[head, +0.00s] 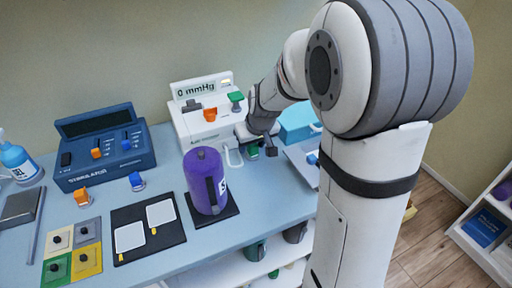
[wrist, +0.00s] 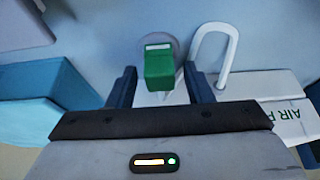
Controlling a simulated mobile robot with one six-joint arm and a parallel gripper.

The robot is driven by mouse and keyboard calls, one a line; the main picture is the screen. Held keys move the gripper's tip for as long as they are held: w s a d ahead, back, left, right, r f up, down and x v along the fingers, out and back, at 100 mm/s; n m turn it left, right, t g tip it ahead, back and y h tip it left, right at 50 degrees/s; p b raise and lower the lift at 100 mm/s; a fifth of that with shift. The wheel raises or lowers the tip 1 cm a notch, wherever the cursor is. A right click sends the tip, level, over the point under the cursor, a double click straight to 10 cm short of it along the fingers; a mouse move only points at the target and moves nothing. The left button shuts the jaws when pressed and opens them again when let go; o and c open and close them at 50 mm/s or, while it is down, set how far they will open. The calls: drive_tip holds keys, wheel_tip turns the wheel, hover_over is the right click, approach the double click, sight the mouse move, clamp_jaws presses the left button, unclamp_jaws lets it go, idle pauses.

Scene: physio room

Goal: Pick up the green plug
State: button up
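The green plug (wrist: 159,70) stands on a grey round base on the blue table, between my gripper's fingers in the wrist view. In the head view a small green part of it (head: 253,152) shows below my gripper (head: 262,146), beside the white machine. My gripper (wrist: 160,82) is open, with one dark finger on each side of the plug. A gap shows on both sides, wider on the right. I cannot tell how deep the plug sits between the fingers.
A white loop (wrist: 214,50) rises just right of the plug. The white pressure machine (head: 206,122) holds an orange and another green plug (head: 236,97). A teal box (head: 297,121) stands close on the other side. A purple bottle (head: 205,182) stands nearer the front.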

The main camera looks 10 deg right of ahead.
drive_tip(key=c, duration=0.7)
